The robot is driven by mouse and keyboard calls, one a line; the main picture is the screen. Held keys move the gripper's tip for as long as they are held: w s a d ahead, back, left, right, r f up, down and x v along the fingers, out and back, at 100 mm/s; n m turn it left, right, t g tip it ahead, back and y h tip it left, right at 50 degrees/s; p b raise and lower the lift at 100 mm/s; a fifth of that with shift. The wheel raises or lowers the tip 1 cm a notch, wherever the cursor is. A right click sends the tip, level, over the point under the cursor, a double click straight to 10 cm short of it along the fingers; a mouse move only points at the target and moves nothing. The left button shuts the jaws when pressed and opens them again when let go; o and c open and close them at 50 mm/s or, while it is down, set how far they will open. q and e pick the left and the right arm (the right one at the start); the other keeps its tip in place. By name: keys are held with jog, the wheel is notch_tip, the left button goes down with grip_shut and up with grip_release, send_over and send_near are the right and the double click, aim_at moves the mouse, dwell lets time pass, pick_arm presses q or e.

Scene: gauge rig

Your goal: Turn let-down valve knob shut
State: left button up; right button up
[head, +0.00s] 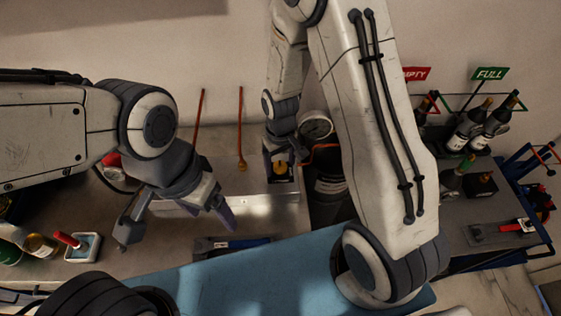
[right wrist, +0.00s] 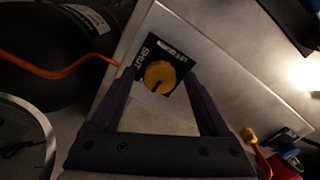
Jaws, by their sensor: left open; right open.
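The let-down valve knob (head: 281,168) is a yellow round knob on a black label plate on the metal rig box. In the right wrist view the knob (right wrist: 160,77) shows a dark mark at its lower left, and the plate (right wrist: 150,50) reads "SHUT" along its left side. My right gripper (right wrist: 158,80) is open, with one finger on each side of the knob in that view; I cannot tell whether they touch it. In the head view my right gripper (head: 280,150) is just above the knob. My left gripper (head: 176,228) is open and empty over the bench's left part.
A round gauge (head: 316,125) and a dark cylinder (head: 330,187) with an orange hose (head: 325,147) stand right of the knob. Two red rods (head: 240,125) rise behind. Bottles (head: 470,125) stand in a rack under the FULL sign (head: 489,74). A small tray (head: 82,247) is at left.

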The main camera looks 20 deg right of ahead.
grip_shut()
jog(key=shift+m, duration=0.3)
jog(key=m, duration=0.3)
jog(key=shift+m, duration=0.3)
jog(key=m, duration=0.4)
jog(key=shift+m, duration=0.3)
jog(key=m, duration=0.4)
jog(key=shift+w+m+b, duration=0.1)
jog(key=shift+m+b, duration=0.25)
jog(key=shift+m, duration=2.15)
